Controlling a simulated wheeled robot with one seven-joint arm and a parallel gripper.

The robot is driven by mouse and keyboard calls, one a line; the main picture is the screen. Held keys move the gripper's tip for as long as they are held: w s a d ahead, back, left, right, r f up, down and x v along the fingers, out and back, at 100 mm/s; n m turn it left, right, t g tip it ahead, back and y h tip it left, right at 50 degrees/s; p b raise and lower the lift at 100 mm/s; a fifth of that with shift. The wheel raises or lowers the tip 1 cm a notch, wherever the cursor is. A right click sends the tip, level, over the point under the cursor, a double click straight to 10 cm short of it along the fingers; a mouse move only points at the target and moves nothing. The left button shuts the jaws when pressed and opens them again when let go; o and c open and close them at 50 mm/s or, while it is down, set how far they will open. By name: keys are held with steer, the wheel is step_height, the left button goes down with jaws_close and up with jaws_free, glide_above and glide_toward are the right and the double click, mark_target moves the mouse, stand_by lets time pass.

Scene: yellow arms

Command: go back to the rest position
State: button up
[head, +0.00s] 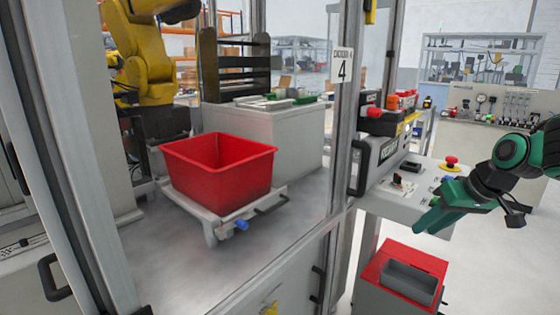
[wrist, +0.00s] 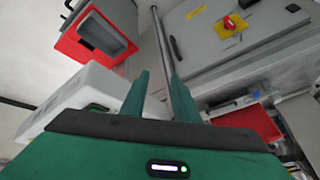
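My gripper (head: 428,216) is dark green and sits at the right of the head view, beside the sloped control panel (head: 402,180) and apart from the red bin. In the wrist view my gripper (wrist: 160,88) shows two green fingers standing apart. Nothing is held between them. I cannot tell from these frames how close the fingers are to the panel surface.
A red bin (head: 222,170) stands on a light tray in the cell marked 4, near a yellow robot arm (head: 147,62). A frame post (head: 347,110) stands between bin and gripper. A red-topped box with a grey tray (head: 409,281) is below my gripper.

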steer(key=s+d+f+m+g+h, duration=0.1)
steer(key=s+f+m, duration=0.1)
steer(key=s, duration=0.7)
steer(key=s+d+f+m+g+h, duration=0.1)
steer(key=s+d+m+g, duration=0.1)
steer(key=s, duration=0.7)
steer(key=s+d+f+m+g, duration=0.1)
steer(key=s+f+m+g, duration=0.1)
steer(key=s, duration=0.7)
steer(key=shift+s+d+f+m+h, duration=0.3)
steer(key=shift+d+f+m+h, duration=0.1)
steer(key=shift+m, duration=0.4)
steer(key=shift+w+f, duration=0.2)
steer(key=shift+w, duration=0.45)
